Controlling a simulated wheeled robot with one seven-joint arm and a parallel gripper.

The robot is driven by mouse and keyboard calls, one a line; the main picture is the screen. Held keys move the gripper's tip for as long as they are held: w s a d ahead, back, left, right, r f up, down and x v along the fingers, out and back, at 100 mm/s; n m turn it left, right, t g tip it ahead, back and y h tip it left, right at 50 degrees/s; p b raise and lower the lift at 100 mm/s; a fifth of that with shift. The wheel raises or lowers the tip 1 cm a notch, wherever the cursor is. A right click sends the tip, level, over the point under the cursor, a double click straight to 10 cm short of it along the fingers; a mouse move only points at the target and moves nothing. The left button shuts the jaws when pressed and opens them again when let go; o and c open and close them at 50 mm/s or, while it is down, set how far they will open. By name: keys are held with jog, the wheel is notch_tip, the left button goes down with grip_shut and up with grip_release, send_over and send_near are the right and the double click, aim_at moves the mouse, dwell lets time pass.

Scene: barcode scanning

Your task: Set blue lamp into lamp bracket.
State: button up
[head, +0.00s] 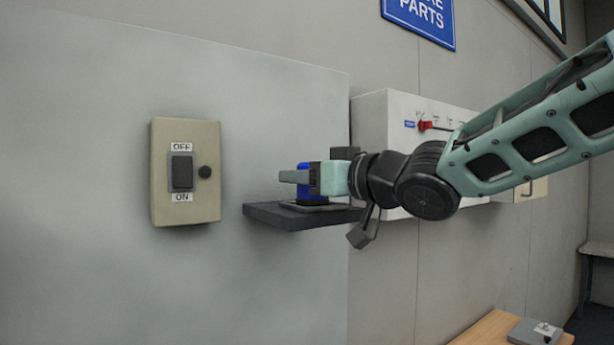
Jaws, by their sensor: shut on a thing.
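The blue lamp (304,190) is between the fingers of my gripper (296,177), which is shut on it. Much of the lamp is hidden behind the gripper. A dark grey shelf (275,214) juts from the grey panel just below. A flat grey piece (312,207) lies on the shelf under the lamp; it may be the lamp bracket. The lamp's lower end is at this piece, but I cannot tell whether it rests in it or hovers just above.
A beige switch box (186,172) marked OFF and ON is on the grey panel (80,150) at left. A white box (385,120) with a red switch (425,126) is behind my arm. A wooden table (490,329) with a grey item (541,332) stands lower right.

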jog(key=o, duration=1)
jog(key=shift+o, duration=0.2)
jog(key=b+v, duration=0.4)
jog(key=v, duration=0.8)
